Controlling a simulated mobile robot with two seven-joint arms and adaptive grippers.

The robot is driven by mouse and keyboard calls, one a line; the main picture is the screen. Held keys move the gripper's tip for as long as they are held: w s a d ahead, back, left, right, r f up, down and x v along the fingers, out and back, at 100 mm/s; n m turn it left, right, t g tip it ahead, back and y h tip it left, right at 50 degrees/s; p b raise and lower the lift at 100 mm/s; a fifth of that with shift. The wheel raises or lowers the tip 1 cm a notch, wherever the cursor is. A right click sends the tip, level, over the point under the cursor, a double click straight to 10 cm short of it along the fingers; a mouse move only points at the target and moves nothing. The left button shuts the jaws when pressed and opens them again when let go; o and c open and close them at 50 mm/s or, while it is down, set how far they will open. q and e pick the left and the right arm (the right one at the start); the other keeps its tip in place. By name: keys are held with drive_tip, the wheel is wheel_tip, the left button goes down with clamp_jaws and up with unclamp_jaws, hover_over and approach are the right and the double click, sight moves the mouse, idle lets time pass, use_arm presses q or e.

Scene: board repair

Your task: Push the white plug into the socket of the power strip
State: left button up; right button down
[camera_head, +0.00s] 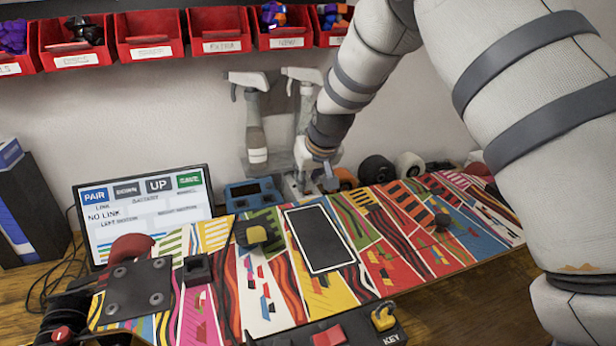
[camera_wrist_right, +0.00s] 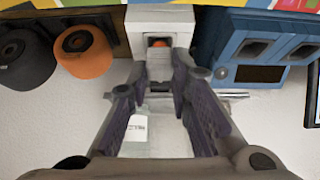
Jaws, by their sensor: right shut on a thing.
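My right gripper (camera_head: 318,172) reaches down behind the far edge of the patterned board in the head view. In the right wrist view its two dark fingers (camera_wrist_right: 164,65) are closed around a small pale piece, apparently the white plug (camera_wrist_right: 160,69), mostly hidden between them. A white block, apparently the power strip (camera_wrist_right: 160,20), lies just beyond the fingertips, with a dark opening and an orange-red part inside. I cannot tell whether the plug touches or enters it. In the head view a pale bit of the strip (camera_head: 293,187) shows beside the gripper. My left gripper is not in view.
A blue device (camera_head: 252,193) stands left of the gripper, and orange and black wheels (camera_head: 376,170) stand right. Spray bottles (camera_head: 256,125) stand behind. The patterned board (camera_head: 400,258) fills the front. A laptop (camera_head: 145,212) is at left; red bins (camera_head: 150,35) hang above.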

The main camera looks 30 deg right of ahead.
drive_tip(key=shift+f, duration=0.55)
idle(0.4)
drive_tip(key=c, duration=1.4)
unclamp_jaws()
drive_tip(key=shift+o, duration=0.4)
drive_tip(key=shift+o, duration=1.1)
drive_tip(key=shift+r, duration=0.2)
drive_tip(key=shift+r, duration=4.4)
drive_tip(key=shift+f, duration=0.1)
